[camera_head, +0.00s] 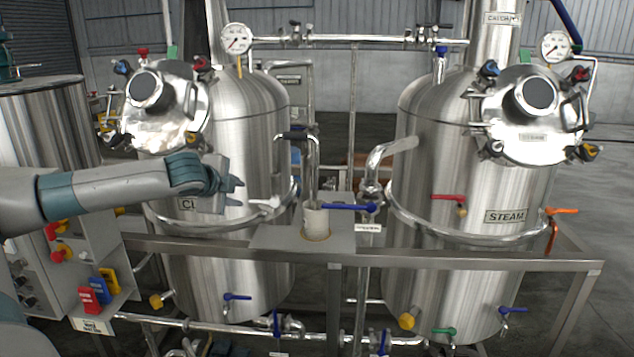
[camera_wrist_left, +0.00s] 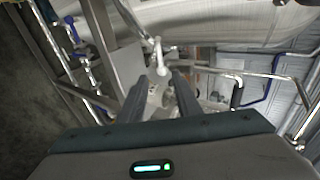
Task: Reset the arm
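My left arm (camera_head: 110,190) reaches in from the left in the head view, in front of the left steel tank (camera_head: 255,130). My left gripper (camera_head: 238,192) points right, with its two fingers apart and nothing seen between them. In the left wrist view the gripper (camera_wrist_left: 160,100) also shows two dark fingers with a gap. A pale handle-like fitting (camera_head: 265,203) is just right of the fingertips in the head view. It seems to show beyond the fingers in the left wrist view (camera_wrist_left: 160,58); contact is not visible. My right gripper is not in view.
A right steel tank (camera_head: 460,190) stands beyond a metal frame rail (camera_head: 480,262). A small pale cup (camera_head: 316,222) sits on a plate between the tanks, near a blue-handled valve (camera_head: 350,207). A control box (camera_head: 75,270) with coloured switches is below my arm.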

